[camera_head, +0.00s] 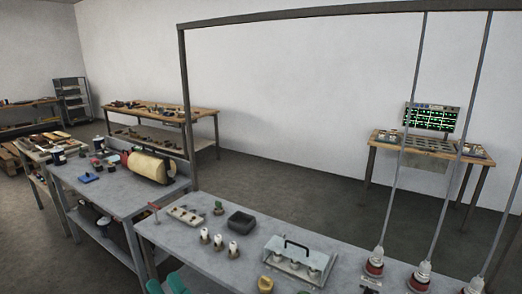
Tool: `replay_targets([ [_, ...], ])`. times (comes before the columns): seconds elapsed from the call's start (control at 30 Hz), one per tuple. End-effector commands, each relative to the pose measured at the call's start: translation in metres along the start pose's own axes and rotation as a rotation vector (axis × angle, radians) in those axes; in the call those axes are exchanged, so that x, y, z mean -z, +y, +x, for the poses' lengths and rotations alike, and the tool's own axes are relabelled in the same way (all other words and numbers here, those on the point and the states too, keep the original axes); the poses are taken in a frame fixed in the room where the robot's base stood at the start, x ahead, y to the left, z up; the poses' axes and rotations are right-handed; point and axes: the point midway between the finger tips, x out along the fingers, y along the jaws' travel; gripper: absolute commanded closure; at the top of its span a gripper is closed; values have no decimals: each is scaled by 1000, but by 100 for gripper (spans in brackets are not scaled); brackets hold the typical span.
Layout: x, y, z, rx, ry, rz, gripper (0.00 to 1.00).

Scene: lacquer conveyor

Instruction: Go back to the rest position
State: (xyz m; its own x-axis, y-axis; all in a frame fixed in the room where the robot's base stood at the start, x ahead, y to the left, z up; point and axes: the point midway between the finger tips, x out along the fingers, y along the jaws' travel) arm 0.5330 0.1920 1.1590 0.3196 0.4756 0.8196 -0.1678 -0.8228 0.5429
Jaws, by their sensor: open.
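My gripper does not show clearly in the head view. Two rounded teal shapes (176,282) show at the bottom edge, cut off by the frame; I cannot tell what they are. The grey workbench (330,236) in front holds a dark grey bin (242,222), several white-topped pieces on round bases, a clear-topped case (300,252) with a black handle, and a yellow piece (265,284).
A second grey bench (125,200) at left bears a yellow roll (150,168). A wooden table (372,160) with a lit panel (431,117) stands far right. Open floor (290,185) lies between.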

Motion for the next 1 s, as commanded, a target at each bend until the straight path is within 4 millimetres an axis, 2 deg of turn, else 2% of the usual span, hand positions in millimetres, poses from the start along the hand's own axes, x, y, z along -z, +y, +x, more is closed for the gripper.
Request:
replay_targets([
  [0.27,5,8,-64,-162,-279,183,57],
  [0.57,20,7,-156,-260,-589,351,57],
  [0.77,41,6,-225,-286,-799,446,57],
  [1.0,80,10,-306,-276,-1048,540,57],
])
